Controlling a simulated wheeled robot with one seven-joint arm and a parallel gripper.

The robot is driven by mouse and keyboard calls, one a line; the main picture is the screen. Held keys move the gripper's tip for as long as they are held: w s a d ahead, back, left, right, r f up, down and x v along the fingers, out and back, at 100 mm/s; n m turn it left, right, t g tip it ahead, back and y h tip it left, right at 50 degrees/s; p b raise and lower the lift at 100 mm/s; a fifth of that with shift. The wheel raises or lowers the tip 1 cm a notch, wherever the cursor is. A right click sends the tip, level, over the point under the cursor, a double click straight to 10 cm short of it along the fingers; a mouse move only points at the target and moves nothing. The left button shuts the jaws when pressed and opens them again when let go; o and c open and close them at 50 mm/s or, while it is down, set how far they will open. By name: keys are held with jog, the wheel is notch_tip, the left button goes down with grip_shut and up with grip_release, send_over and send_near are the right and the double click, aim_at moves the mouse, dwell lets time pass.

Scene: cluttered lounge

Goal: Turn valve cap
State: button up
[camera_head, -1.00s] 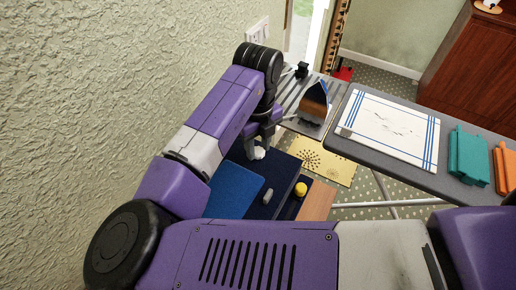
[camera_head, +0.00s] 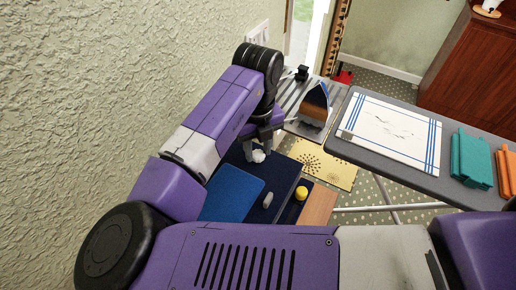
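My gripper (camera_head: 258,150) hangs from the end of my purple arm, pointing down over the dark blue surface (camera_head: 282,172) beside the wall. A small white piece (camera_head: 259,156) shows at its fingertips. It may be the valve cap, but it is too small to be sure. I cannot tell whether the fingers touch it or how far apart they are. A small grey-white piece (camera_head: 267,201) and a round yellow piece (camera_head: 301,193) lie to the lower right of the gripper, apart from it.
A brighter blue panel (camera_head: 232,193) lies left of the dark surface. An ironing board (camera_head: 346,148) with a white cloth (camera_head: 390,130) and teal and orange folded items stands at right. The textured wall (camera_head: 110,90) is close at left.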

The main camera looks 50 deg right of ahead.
aim_at(258, 154)
jog(key=o, duration=0.3)
jog(key=shift+r, duration=3.9)
